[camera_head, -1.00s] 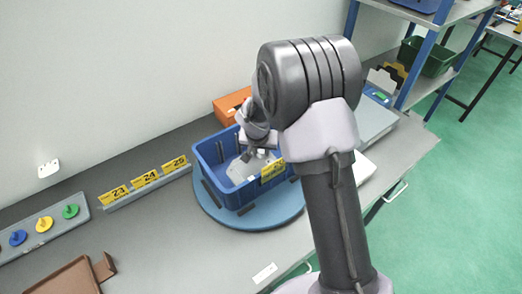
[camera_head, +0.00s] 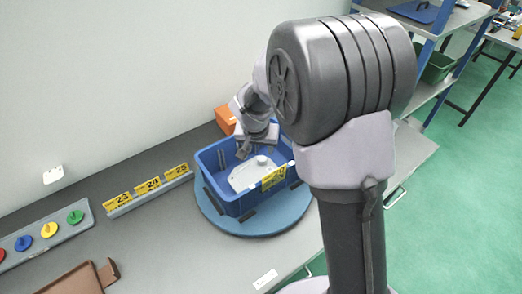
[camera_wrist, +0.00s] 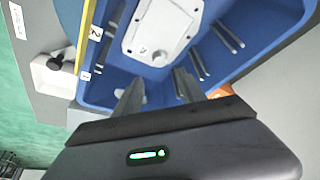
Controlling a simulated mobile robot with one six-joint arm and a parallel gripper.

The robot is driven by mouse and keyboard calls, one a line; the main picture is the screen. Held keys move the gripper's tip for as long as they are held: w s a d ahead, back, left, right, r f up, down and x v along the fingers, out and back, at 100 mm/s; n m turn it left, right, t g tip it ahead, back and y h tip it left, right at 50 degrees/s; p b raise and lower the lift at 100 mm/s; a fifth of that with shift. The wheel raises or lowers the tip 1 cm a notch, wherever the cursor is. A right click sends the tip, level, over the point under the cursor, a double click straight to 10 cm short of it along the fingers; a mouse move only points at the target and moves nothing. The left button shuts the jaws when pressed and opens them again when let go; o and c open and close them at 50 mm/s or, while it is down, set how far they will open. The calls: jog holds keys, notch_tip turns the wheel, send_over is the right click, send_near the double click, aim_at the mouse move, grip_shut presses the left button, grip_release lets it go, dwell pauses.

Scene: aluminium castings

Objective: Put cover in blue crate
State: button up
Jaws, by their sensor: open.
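The cover, a light grey plate with a round boss, lies in the blue crate (camera_head: 232,207). I see the cover (camera_head: 250,175) on the crate floor in the head view, and the cover (camera_wrist: 160,32) also shows in the wrist view, apart from my fingers. My gripper (camera_head: 246,150) is above the back part of the crate. In the wrist view my gripper (camera_wrist: 158,90) has its two fingers spread with nothing between them. The crate stands on a round blue turntable (camera_head: 262,222).
An orange box (camera_head: 225,119) stands behind the crate. Yellow number signs (camera_head: 148,186) stand on a rail to the left. A plate with coloured knobs (camera_head: 45,234) and a brown tray (camera_head: 78,280) lie further left.

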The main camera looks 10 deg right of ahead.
jog(key=s+d+r, duration=0.1)
jog(key=s+r, duration=0.7)
jog(key=r, duration=0.3)
jog(key=s+a+r+y, duration=0.1)
jog(key=s+r+y, duration=0.1)
jog(key=s, duration=0.8)
jog(key=s+a+r+t+y, duration=0.1)
jog(key=s+r, duration=0.4)
jog(key=s, duration=0.5)
jog(key=shift+s+a+t+y, duration=0.3)
jog(key=shift+s+a+y, duration=0.1)
jog(key=shift+a, duration=0.3)
